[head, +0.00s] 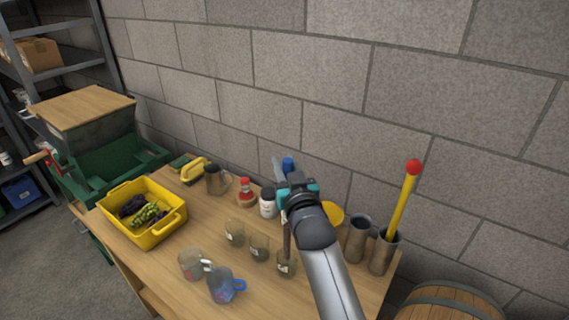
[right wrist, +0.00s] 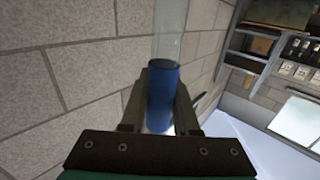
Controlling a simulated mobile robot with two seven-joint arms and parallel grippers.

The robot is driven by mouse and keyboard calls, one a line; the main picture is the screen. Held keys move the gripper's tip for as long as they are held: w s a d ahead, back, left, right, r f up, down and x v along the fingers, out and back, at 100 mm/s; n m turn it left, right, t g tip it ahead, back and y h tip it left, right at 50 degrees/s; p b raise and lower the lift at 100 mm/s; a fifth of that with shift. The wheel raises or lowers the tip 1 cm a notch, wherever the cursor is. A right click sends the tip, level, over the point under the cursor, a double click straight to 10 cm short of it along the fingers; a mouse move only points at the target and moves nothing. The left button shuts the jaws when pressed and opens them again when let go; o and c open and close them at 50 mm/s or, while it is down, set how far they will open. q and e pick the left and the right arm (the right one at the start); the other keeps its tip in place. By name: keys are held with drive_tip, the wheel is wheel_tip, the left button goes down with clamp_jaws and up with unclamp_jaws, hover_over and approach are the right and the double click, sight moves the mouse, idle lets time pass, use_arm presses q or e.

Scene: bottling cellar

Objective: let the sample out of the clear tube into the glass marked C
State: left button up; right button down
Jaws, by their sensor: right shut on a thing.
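My right gripper (head: 296,186) is shut on the blue part (right wrist: 162,92) of the clear tube (right wrist: 170,30), above the right side of the table. A blue end (head: 288,164) shows just behind the gripper in the head view. A dark red length of the tube (head: 287,236) hangs below the gripper, roughly upright, its lower end at or above the right-hand small glass (head: 286,267). I cannot tell whether it is inside. Two similar glasses, the middle one (head: 259,251) and the left one (head: 234,236), stand beside it. Their pale labels are too small to read.
A yellow crate (head: 167,232) of grapes stands at the left. A clear mug (head: 191,264) and a blue-handled mug (head: 222,287) are at the front. Metal cups (head: 357,240), a bottle with a red cap (head: 246,193) and a white jar (head: 267,204) stand near the wall.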

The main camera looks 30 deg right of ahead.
drive_tip(key=shift+f+b, duration=0.75)
drive_tip(key=shift+f, duration=1.05)
idle(0.4)
idle(4.1)
wheel_tip(320, 180, up, 12)
drive_tip(key=p, duration=0.9)
drive_tip(key=shift+p, duration=0.4)
drive_tip(key=shift+r, duration=0.1)
